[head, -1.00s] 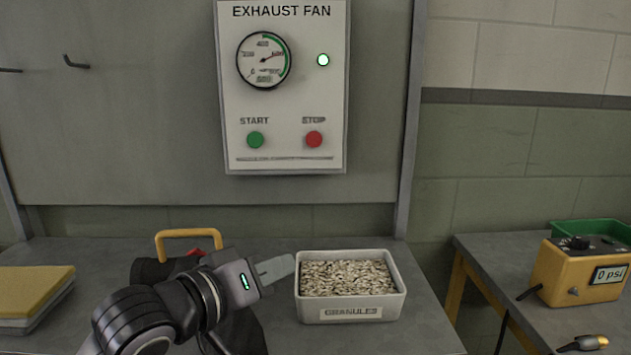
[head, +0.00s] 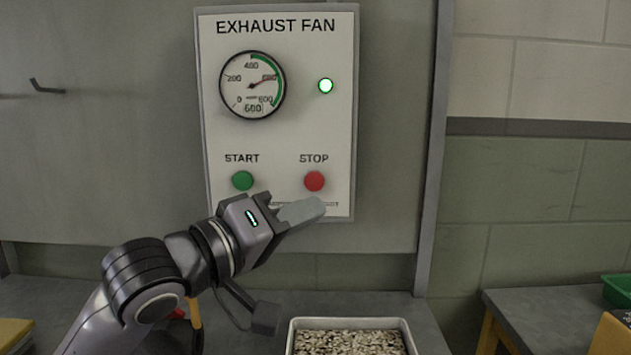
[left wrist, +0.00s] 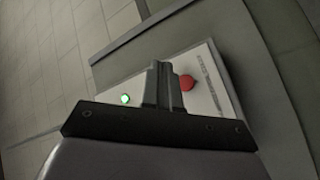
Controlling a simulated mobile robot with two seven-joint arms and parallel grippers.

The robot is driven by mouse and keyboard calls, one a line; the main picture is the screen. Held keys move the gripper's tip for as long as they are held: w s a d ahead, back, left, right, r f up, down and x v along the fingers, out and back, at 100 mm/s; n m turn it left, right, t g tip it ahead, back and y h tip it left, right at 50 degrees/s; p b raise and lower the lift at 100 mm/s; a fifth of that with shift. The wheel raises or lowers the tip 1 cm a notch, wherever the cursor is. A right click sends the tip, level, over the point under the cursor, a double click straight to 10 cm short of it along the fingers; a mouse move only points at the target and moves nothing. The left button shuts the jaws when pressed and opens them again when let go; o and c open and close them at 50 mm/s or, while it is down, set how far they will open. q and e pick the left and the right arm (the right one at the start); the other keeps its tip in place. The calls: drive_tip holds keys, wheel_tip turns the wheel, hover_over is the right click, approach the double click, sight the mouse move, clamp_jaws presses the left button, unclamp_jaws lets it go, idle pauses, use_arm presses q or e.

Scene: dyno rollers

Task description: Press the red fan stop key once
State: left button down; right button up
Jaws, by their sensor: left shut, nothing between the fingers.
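The red stop key (head: 314,181) is on the lower right of the white exhaust fan panel (head: 285,135), under the word STOP. My left gripper (head: 318,207) is shut and empty, its fingertips just below the red key in the head view. I cannot tell how far they are from the panel. In the left wrist view the shut fingers (left wrist: 162,85) rise in front of the panel, with the red key (left wrist: 187,83) just to their right and partly covered. The green start key (head: 242,181) is to the left. My right gripper is not in view.
A tray of granules (head: 292,335) stands on the bench below. A hook (head: 46,87) is on the backboard at left. A yellow box (head: 612,335) is at right.

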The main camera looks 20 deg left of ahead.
sight(314, 181)
use_arm(q)
drive_tip(key=w, duration=0.3)
drive_tip(key=w+a, duration=0.1)
drive_tip(key=w, duration=0.1)
drive_tip(key=w+a, duration=0.1)
drive_tip(key=w, duration=0.2)
drive_tip(key=shift+w+a, duration=0.25)
drive_tip(key=shift+w, duration=0.05)
idle(1.2)
drive_tip(key=shift+p, duration=0.4)
idle(0.4)
drive_tip(key=shift+w+p, duration=0.3)
drive_tip(key=shift+p, duration=0.05)
drive_tip(key=shift+w+a, duration=0.1)
